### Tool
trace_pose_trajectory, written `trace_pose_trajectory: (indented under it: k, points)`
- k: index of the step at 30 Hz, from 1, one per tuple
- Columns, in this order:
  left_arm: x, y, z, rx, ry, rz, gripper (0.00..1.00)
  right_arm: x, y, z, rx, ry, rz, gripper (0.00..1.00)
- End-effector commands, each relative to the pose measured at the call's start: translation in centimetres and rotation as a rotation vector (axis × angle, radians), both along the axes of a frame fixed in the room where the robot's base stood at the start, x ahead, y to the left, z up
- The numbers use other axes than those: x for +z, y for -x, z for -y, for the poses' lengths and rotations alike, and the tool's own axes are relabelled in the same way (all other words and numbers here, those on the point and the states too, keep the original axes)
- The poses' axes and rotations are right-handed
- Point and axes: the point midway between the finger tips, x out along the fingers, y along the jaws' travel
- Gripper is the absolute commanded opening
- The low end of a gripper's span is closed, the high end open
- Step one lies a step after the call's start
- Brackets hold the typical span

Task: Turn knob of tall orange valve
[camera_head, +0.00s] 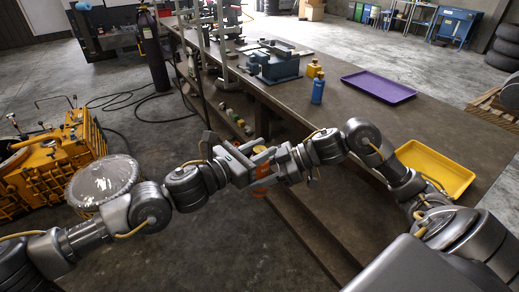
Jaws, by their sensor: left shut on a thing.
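An orange upright part (262,171), which looks like the tall orange valve, shows in the head view between my two grippers, beside the front edge of the workbench. Its lower end shows beneath the grippers, and a yellow piece shows just above them. My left gripper (252,165) reaches in from the left and is shut on the orange valve; its fingertips are partly hidden. My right gripper (279,164) reaches in from the right and is close against the same part. Its fingers are too small and covered to tell their opening. The knob cannot be made out clearly.
A yellow machine (45,165) stands on the floor at left. Cables lie behind it.

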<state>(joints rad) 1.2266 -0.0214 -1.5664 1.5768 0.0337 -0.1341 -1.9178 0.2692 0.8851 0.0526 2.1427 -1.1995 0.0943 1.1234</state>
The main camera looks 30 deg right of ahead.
Motion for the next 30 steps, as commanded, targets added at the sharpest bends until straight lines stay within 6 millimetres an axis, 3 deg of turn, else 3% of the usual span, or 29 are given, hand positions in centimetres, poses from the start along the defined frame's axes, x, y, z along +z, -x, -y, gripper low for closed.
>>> trace_pose_trajectory:
  k: [15,16,20,30]
  points:
    - [0.01,-0.17,-0.03,0.021,-0.002,0.000,0.07,0.10,0.09,-0.13,0.005,0.000,0.005,0.00]
    - [0.01,-0.18,-0.03,0.021,-0.002,0.000,0.34,0.10,0.09,-0.13,0.005,0.000,0.005,0.00]
    - [0.01,-0.15,-0.04,0.020,-0.002,0.000,0.50,0.12,0.05,-0.08,0.004,0.000,0.004,0.00]
    - [-0.01,-0.04,-0.32,0.017,-0.001,-0.001,0.50,0.15,-0.03,0.00,0.000,-0.001,0.004,0.00]
